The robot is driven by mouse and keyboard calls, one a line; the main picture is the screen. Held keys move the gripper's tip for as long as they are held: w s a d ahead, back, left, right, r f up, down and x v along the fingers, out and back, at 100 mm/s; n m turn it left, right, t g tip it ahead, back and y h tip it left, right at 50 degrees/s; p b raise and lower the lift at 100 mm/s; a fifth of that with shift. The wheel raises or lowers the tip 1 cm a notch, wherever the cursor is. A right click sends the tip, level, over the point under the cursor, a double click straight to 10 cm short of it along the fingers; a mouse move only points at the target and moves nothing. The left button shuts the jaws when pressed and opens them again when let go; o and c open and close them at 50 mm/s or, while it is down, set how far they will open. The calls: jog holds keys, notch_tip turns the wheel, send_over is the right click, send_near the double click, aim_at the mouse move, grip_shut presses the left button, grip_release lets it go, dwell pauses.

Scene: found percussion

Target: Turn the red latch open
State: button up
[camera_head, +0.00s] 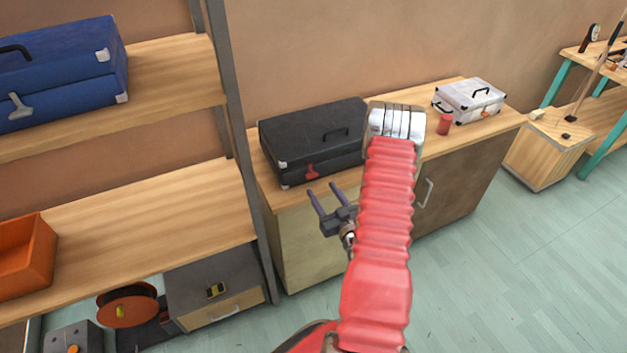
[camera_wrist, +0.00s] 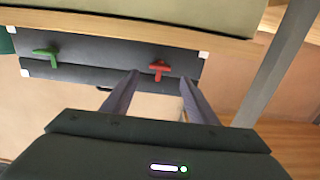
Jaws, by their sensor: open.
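The red latch (camera_head: 311,171) is on the front of a closed black case (camera_head: 290,143) with light corner caps, standing on a wooden cabinet. In the wrist view the red latch (camera_wrist: 159,68) shows between my fingertips in the picture, beyond them. A green latch (camera_wrist: 46,55) sits on the same case to its left there; in the head view my arm hides it. My gripper (camera_head: 323,188) is open and empty, its two fingers pointing at the case front near the red latch. I see it in the wrist view too (camera_wrist: 160,78). No contact is visible.
A red can (camera_head: 445,124) and a white case (camera_head: 468,100) stand farther right on the cabinet top (camera_head: 515,119). A grey shelf post (camera_head: 240,130) rises close left of the black case. A blue case (camera_head: 62,60) and an orange bin (camera_head: 25,255) are on the left shelves.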

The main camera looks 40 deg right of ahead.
aim_at(313, 177)
jog(key=x, duration=0.7)
jog(key=shift+w, duration=0.1)
jog(key=shift+c, duration=0.5)
jog(key=c, duration=0.9)
jog(key=shift+a+f, duration=0.1)
jog(key=shift+c, duration=0.3)
